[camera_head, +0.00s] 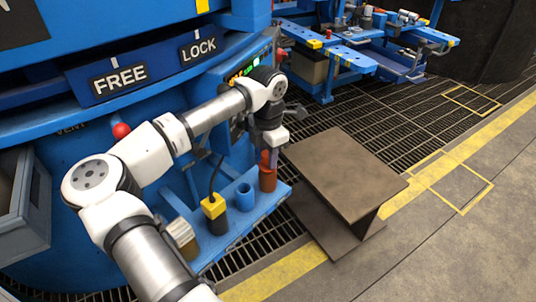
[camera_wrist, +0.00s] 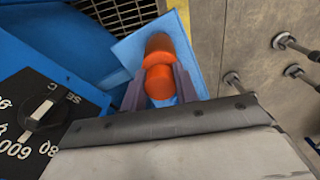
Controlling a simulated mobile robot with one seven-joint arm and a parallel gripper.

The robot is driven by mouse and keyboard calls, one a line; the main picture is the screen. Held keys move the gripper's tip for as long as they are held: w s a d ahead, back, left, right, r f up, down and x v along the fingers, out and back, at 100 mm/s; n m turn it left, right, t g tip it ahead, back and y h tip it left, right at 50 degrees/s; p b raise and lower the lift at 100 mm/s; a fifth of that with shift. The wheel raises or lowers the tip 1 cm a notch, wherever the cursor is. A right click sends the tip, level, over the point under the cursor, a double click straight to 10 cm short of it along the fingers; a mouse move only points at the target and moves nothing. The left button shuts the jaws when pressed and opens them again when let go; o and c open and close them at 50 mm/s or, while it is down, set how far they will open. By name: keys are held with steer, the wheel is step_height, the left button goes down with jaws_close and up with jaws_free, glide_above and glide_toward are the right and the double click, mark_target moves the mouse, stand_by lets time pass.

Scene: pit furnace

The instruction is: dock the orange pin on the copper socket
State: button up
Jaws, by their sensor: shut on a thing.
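My gripper (camera_head: 269,150) points down over the front corner of a blue shelf and is shut on the orange pin (camera_wrist: 159,83). In the head view the pin (camera_head: 265,158) shows as a small orange patch below the fingers. The copper socket (camera_head: 267,180), a reddish-brown upright cylinder, stands on the shelf directly below the pin. In the wrist view the pin lies between the two fingers, with a darker orange-brown round part, perhaps the socket, just beyond it. I cannot tell whether the pin is above the socket's mouth or partly inside it.
On the blue shelf (camera_head: 225,243) stand a blue cup (camera_head: 244,196), a yellow-topped dark cylinder (camera_head: 214,211) with a cable and a tan cylinder (camera_head: 183,238). A control panel with a dial (camera_wrist: 42,113) is close on the left. A brown steel beam (camera_head: 345,175) stands right of the shelf.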

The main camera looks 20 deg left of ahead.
steer(key=shift+f+b, duration=0.45)
steer(key=shift+f, duration=0.2)
stand_by(0.8)
steer(key=o, duration=0.8)
steer(key=shift+r, duration=0.2)
steer(key=shift+r+p, duration=3.7)
steer(key=shift+r, duration=1.7)
